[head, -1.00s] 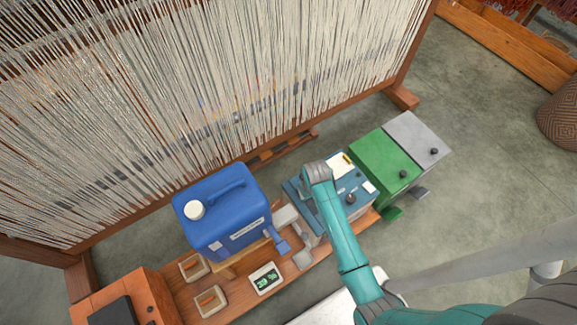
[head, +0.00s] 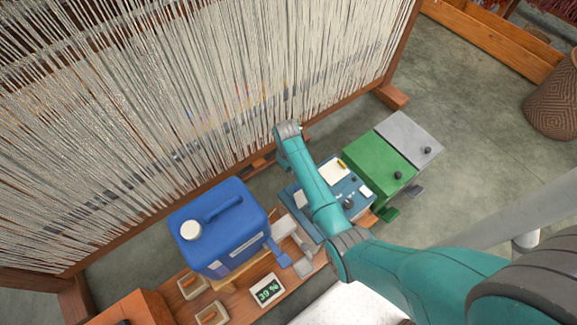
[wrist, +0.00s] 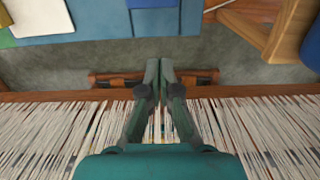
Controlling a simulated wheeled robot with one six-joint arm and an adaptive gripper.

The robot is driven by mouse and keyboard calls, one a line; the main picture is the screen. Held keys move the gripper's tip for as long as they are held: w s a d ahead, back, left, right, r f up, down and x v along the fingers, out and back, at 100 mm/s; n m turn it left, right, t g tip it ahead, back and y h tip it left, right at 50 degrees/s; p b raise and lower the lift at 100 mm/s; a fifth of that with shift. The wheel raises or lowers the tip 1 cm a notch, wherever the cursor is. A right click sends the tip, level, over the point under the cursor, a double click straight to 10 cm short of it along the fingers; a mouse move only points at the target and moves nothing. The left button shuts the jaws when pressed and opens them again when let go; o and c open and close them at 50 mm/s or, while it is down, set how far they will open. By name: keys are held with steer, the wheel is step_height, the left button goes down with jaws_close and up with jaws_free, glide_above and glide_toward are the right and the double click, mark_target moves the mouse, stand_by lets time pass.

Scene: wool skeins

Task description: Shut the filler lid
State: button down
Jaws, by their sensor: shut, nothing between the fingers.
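A blue-topped box (head: 360,198) with white cards and a dark knob stands mid-bench, partly hidden behind my arm. I cannot tell for certain which part is the filler lid; a light grey piece (head: 287,227) sits between this box and the blue jug, with a grey flap (head: 303,266) below it. My gripper (wrist: 165,66) is shut and empty in the wrist view, above the floor and the loom's lower beam, apart from the box.
A blue jug (head: 232,238) with a white cap stands left. A green box (head: 376,163) and a grey box (head: 411,137) stand right. A display (head: 267,290) reads 39 %. The loom's threads (head: 190,80) stand close behind.

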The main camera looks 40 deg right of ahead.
steer(key=shift+s+f, duration=0.75)
steer(key=shift+s, duration=0.25)
steer(key=shift+s+f, duration=0.75)
steer(key=shift+s, duration=0.2)
